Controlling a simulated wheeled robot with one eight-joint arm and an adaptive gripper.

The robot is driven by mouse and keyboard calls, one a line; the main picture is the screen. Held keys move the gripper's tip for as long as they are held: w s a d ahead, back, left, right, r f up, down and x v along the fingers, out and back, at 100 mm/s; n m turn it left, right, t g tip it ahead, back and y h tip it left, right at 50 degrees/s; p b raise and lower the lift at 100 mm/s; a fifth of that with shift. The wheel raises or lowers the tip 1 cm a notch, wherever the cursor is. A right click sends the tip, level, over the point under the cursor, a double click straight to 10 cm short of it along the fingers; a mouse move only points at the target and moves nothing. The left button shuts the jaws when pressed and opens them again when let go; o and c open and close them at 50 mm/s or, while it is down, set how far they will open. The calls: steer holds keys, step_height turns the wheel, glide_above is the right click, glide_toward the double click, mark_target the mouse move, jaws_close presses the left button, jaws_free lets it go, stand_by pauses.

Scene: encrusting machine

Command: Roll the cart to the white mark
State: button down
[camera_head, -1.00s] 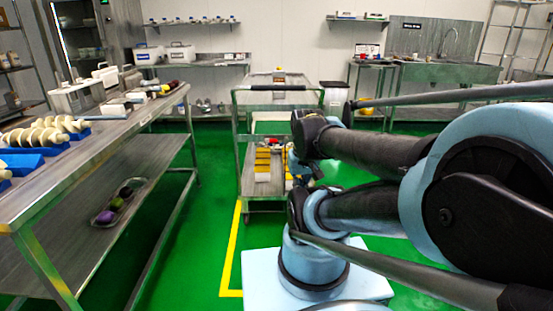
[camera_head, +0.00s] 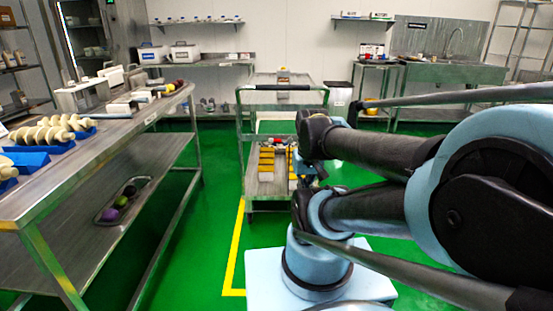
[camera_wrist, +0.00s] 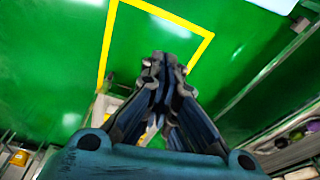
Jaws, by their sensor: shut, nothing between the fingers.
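The metal cart (camera_head: 283,87) stands upright on the green floor near the middle of the head view, with a dark push handle on its near side. Its lower shelf holds yellow blocks and small parts. My gripper (camera_wrist: 165,65) shows in the wrist view with its fingers together and nothing between them, above the floor. In the head view my arm covers the cart's right side and most of my gripper, so contact with the cart cannot be told. I cannot make out a white mark. A yellow floor line (camera_head: 237,250) runs in front of the cart's left side.
A long metal table (camera_head: 130,110) with machine parts stands at left, with a tray (camera_head: 124,200) on its lower shelf. A sink bench (camera_head: 450,75) and a wall counter (camera_head: 210,63) stand at the back. Green floor between table and cart is free.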

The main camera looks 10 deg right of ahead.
steer(key=c, duration=2)
jaws_free()
steer(key=shift+s+r, duration=0.15)
steer(key=o, duration=0.5)
steer(key=shift+a+r, duration=0.2)
steer(key=shift+r, duration=0.1)
steer(key=shift+c, duration=0.2)
steer(key=shift+o, duration=1)
steer(key=w+a+r+m+t+y, duration=0.1)
steer(key=w+a+r+y, duration=0.1)
steer(key=w, duration=0.4)
steer(key=w+a+r+m+t+y, duration=0.1)
steer(key=w+a+r+m+t, duration=0.1)
steer(key=w+r, duration=0.2)
steer(key=w, duration=0.3)
steer(key=shift+a+r+m+y, duration=0.3)
steer(key=shift+a+y, duration=0.05)
steer(key=shift+y, duration=0.05)
steer(key=m+t, duration=1)
steer(key=m, duration=0.2)
glide_toward(283, 88)
steer(key=x, duration=1.1)
steer(key=shift+w, duration=0.2)
steer(key=shift+c, duration=0.6)
jaws_close()
